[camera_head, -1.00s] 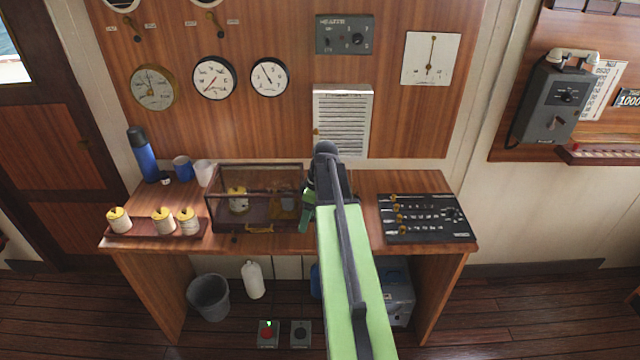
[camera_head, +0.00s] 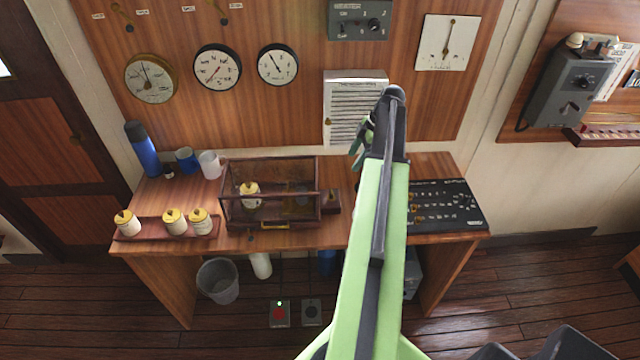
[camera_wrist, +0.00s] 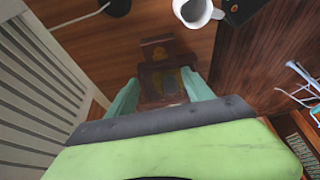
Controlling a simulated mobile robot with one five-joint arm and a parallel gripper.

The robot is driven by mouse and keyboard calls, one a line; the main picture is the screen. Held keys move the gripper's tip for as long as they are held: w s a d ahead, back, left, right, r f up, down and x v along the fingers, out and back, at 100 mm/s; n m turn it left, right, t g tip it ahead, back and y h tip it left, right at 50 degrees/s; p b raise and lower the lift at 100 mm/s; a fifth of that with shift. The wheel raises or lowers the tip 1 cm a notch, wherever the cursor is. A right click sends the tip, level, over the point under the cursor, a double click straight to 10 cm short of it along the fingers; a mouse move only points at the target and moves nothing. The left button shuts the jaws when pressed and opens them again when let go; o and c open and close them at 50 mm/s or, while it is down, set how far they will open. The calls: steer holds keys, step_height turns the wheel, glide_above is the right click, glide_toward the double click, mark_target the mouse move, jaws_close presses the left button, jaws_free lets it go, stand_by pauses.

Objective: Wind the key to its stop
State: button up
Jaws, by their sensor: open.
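A small dark wooden box (camera_head: 333,200) stands on the desk just right of the glass case. I cannot make out a key clearly in either view. My gripper (camera_head: 361,142) is above the desk, in front of the white louvred panel, up and right of the box. In the wrist view my gripper (camera_wrist: 162,92) is open, its two teal fingers spread apart. A brown wooden piece with a small brass detail (camera_wrist: 162,78) shows between and beyond them. I cannot tell if the fingers touch it; nothing appears held.
A tray (camera_head: 150,235) of lidded pots stands at left, a black switch panel (camera_head: 447,207) at right. The louvred panel (camera_head: 343,85) is close behind my gripper. A white mug (camera_wrist: 195,10) shows in the wrist view.

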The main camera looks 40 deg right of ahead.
mark_target(331, 194)
steer(key=b+x, duration=0.5)
steer(key=x, duration=0.1)
steer(key=b+x, duration=0.5)
steer(key=b, duration=0.1)
steer(key=b+x, duration=0.5)
steer(key=x, duration=0.1)
steer(key=shift+w+a+f, duration=0.15)
steer(key=shift+w+a, duration=0.05)
steer(key=shift+a, duration=0.15)
steer(key=shift+c, duration=0.3)
jaws_close()
